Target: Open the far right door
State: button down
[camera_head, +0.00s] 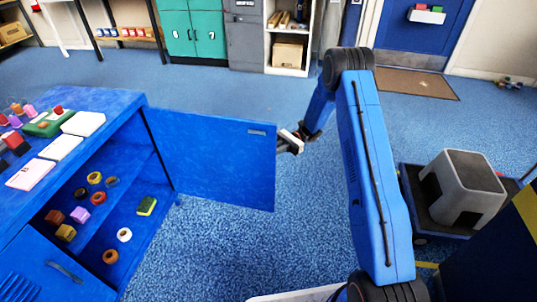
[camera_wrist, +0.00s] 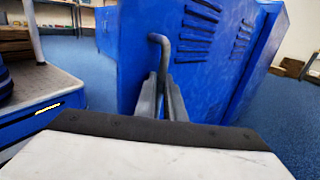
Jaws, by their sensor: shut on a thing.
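A blue cabinet (camera_head: 130,115) stands at the left in the head view. Its far right door (camera_head: 215,150) stands wide open, its inner face towards the head camera. My gripper (camera_head: 291,141) is at the door's free edge, on its outer side. In the wrist view the door's outer face (camera_wrist: 140,22) shows, with vent slots. Its grey bent handle (camera_wrist: 158,42) runs down between the fingers of my gripper (camera_wrist: 161,90), which are shut on it. The handle's lower part is hidden by the fingers.
The cabinet's near door (camera_head: 45,270) looks shut. Rings, blocks and a sponge (camera_head: 147,205) lie on the open shelves. Small items and white boxes (camera_head: 83,123) are on top. A cart with a grey stool (camera_head: 466,188) stands at the right. Floor beyond the open door is clear.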

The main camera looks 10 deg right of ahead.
jog(key=c, duration=1.8)
grip_release()
jog(key=shift+a, duration=0.55)
jog(key=shift+c, duration=0.2)
jog(key=shift+d+f, duration=0.1)
jog(key=shift+d, duration=0.25)
jog(key=shift+d, duration=0.1)
jog(key=v, duration=1.7)
jog(key=shift+w, duration=0.15)
